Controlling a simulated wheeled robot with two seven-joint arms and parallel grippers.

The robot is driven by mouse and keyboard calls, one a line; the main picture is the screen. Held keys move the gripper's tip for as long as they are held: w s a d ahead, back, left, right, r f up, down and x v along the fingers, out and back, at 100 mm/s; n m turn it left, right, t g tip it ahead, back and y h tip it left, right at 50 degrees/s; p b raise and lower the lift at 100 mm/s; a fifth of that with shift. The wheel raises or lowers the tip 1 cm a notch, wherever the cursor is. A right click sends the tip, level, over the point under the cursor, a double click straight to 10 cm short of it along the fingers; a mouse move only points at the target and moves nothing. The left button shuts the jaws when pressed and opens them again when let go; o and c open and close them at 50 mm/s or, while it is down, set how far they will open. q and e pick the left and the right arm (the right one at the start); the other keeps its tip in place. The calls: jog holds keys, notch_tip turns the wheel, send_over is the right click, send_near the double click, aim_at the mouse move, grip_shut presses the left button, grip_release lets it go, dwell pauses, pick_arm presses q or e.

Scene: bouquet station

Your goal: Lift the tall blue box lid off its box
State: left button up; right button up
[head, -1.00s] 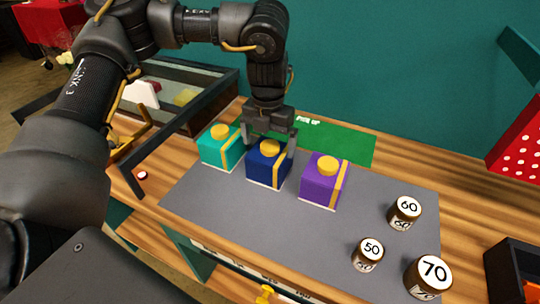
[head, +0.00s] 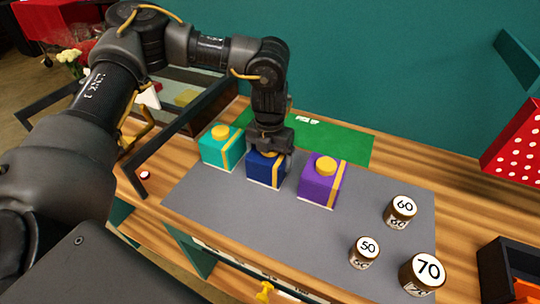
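The blue box (head: 264,172) with a gold band stands on the grey mat, between the teal box (head: 214,152) and the purple box (head: 318,184). My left gripper (head: 268,152) comes down from above, right over the blue box. It covers the top of the lid, and the blue box's round gold knob is hidden behind it. I cannot make out the fingertips, or whether they close on the lid. The blue box sits level, with no gap showing between lid and box. My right gripper is not in view.
Jars marked 60 (head: 400,212), 50 (head: 364,252) and 70 (head: 422,274) stand at the right of the grey mat (head: 240,220). A green mat (head: 345,145) lies behind the boxes. A dark bin (head: 508,270) is at the far right. The mat's front is clear.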

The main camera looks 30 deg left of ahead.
pick_arm(q)
jog(key=c, duration=0.4)
jog(key=shift+o, duration=0.2)
jog(key=shift+r, duration=0.1)
jog(key=shift+r, duration=0.5)
jog(key=s+d+r, duration=0.1)
jog(key=r, duration=0.1)
jog(key=s+d+r+b, duration=0.1)
jog(key=r, duration=0.1)
jog(key=s+r+b, duration=0.1)
jog(key=r, duration=0.1)
jog(key=shift+d+r, duration=0.4)
jog(key=s+d+r+b, duration=0.1)
jog(key=s+d, duration=0.1)
jog(key=s+d+r, duration=0.2)
jog(key=s, duration=0.1)
jog(key=s+d+r+b, duration=0.1)
jog(key=s+d+r, duration=0.1)
jog(key=shift+s+d+b, duration=0.25)
jog(key=shift+b, duration=0.1)
